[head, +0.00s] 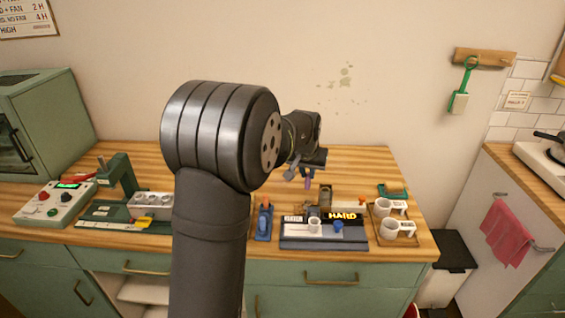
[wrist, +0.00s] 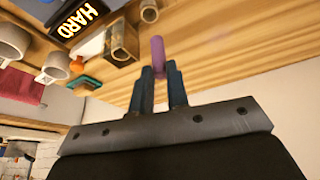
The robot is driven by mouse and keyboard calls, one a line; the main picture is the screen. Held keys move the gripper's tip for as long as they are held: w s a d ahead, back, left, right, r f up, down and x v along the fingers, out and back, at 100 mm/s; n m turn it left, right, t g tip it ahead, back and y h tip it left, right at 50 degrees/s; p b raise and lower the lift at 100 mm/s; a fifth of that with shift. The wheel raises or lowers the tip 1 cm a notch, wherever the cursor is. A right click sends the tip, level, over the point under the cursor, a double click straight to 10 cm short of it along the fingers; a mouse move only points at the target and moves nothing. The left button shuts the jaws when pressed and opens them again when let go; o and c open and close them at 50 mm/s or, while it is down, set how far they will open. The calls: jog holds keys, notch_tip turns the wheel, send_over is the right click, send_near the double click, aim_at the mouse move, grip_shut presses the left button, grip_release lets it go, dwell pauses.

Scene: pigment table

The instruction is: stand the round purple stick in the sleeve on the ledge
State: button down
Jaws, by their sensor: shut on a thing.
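My gripper (wrist: 160,72) is shut on the round purple stick (wrist: 158,52); the stick sticks out past the two dark blue fingertips. In the head view the purple stick (head: 309,183) hangs below my gripper (head: 308,172), above the back of the table and roughly upright. A brown, hollow, square-looking tube (wrist: 124,42), which looks like the sleeve, stands beside the stick in the wrist view, apart from it. It also shows in the head view (head: 325,194), just right of the stick and lower. I cannot make out the ledge under it clearly.
A dark block with a lit HARD sign (head: 343,216) stands in front of the tube. White cups (head: 389,230) on a tray and a green frame (head: 392,190) are to the right. A blue item (head: 264,222) is to the left. A green press (head: 122,185) and a control box (head: 58,200) stand farther left.

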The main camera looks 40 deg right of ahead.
aim_at(308, 186)
jog(key=shift+s+d+f, duration=0.1)
jog(key=shift+s+f, duration=0.05)
jog(key=shift+f, duration=0.95)
jog(key=shift+s+d+f, duration=0.1)
jog(key=shift+f, duration=1)
jog(key=shift+a+f, duration=0.15)
jog(key=shift+f, duration=0.4)
jog(key=shift+f, duration=0.6)
jog(key=shift+f, duration=0.2)
dwell(0.4)
jog(key=c, duration=1.3)
grip_release()
jog(key=shift+r, duration=4)
